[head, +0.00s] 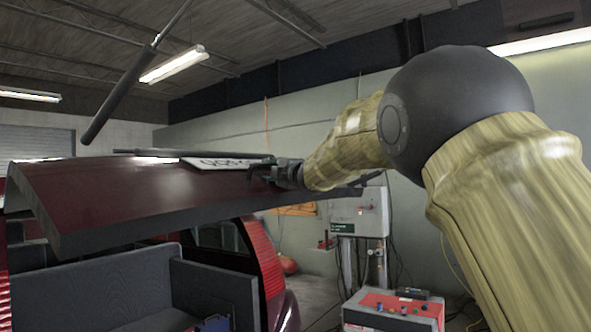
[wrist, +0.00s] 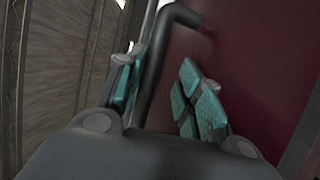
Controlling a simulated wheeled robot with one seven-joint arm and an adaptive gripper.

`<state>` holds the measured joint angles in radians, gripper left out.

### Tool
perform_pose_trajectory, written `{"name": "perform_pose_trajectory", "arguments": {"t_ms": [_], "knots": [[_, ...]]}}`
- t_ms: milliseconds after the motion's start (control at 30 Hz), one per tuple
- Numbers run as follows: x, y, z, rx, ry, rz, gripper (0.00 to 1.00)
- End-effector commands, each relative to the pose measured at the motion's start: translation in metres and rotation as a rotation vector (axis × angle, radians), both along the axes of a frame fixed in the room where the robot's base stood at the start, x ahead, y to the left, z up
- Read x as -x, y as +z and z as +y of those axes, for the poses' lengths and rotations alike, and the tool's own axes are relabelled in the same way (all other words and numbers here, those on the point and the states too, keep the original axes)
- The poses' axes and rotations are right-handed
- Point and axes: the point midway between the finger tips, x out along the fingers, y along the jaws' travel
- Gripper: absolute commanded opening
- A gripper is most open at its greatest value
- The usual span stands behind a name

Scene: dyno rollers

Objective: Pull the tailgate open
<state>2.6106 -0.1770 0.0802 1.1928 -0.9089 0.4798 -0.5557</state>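The tailgate (head: 130,193) is a dark red panel, raised and roughly level above the rear of the red vehicle, standing open. It fills the right side of the wrist view (wrist: 265,65). A number plate (head: 222,162) sits on its outer face. My gripper (head: 268,172) is at the tailgate's right part, beside the plate. In the wrist view, a dark bent bar handle (wrist: 153,75) runs between my two teal-padded fingers (wrist: 160,90). The handle lies close to the left finger, with a gap to the right finger. The fingers are apart.
The vehicle's open rear shows a grey box-like interior (head: 215,290) and a red tail light (head: 262,255). A red equipment cart (head: 395,312) and a white wall cabinet (head: 358,212) stand at the right. A dark pole (head: 120,95) hangs above the tailgate.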

Motion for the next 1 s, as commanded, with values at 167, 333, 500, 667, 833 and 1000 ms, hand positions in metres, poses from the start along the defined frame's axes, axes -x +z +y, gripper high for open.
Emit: {"name": "perform_pose_trajectory", "arguments": {"t_ms": [167,333,500,667,833,1000], "knots": [[0.001,-0.003,0.011,0.004,0.006,0.003,0.37],[0.001,-0.003,0.015,0.006,0.01,0.003,0.37],[0.001,-0.003,0.012,0.005,0.009,0.002,0.37],[0.002,-0.003,0.008,0.004,0.006,0.002,0.37],[0.013,-0.004,0.001,0.005,0.005,0.004,0.37],[0.035,-0.007,-0.012,0.005,0.006,0.003,0.37]]}}
